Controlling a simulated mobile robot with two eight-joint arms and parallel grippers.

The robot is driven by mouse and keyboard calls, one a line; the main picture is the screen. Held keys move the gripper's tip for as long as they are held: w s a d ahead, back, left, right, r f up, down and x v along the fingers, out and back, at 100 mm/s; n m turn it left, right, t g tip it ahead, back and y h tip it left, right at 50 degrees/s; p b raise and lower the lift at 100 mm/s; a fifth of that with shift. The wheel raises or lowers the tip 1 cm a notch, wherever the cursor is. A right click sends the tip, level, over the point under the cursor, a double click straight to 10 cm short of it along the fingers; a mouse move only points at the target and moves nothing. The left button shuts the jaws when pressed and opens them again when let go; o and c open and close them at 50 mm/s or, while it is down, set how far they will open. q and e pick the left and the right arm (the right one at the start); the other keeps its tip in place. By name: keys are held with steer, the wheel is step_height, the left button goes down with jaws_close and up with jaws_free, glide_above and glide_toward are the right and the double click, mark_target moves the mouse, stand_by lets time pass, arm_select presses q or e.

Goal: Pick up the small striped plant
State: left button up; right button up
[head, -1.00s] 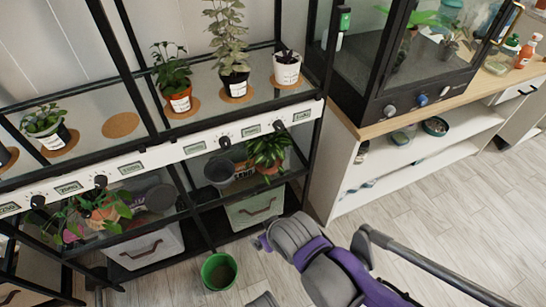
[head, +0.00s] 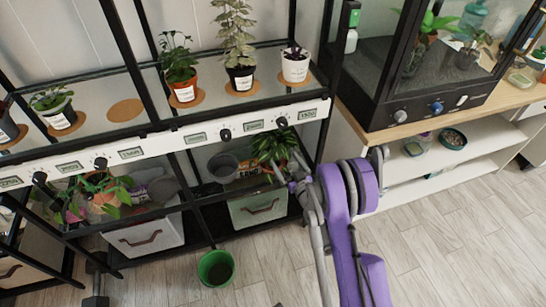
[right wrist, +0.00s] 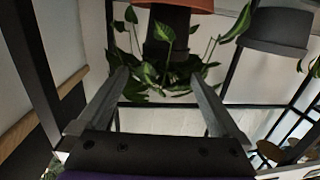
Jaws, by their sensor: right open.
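The small striped plant (head: 272,145), with green and yellowish striped leaves, stands on the lower shelf of the rack in the head view. It also shows upside down in the right wrist view (right wrist: 150,72), below an orange pot (right wrist: 175,4). My right gripper (head: 284,172) is at the front of that shelf, partly covering the plant's pot in the head view. In the right wrist view its open fingers (right wrist: 158,80) point towards the plant, with leaves between and beyond the tips. Whether they touch leaves is unclear. My left gripper is not in view.
Black rack posts and a white control strip (head: 190,137) frame the lower shelf. A grey pot (head: 222,167) stands left of the plant. A storage bin (head: 258,208) is below, and a green pot (head: 216,268) is on the floor. Several potted plants stand on the upper shelf.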

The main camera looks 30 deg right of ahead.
mark_target(273, 154)
step_height(273, 154, down, 4)
steer(key=n+y, duration=0.1)
steer(key=y, duration=0.1)
steer(key=w, duration=0.6)
steer(key=w+f, duration=0.1)
steer(key=w, duration=0.2)
steer(key=shift+w+d+b, duration=0.2)
steer(key=shift+w+b, duration=0.1)
steer(key=shift+b, duration=0.05)
steer(key=shift+r, duration=0.1)
steer(key=c, duration=1.3)
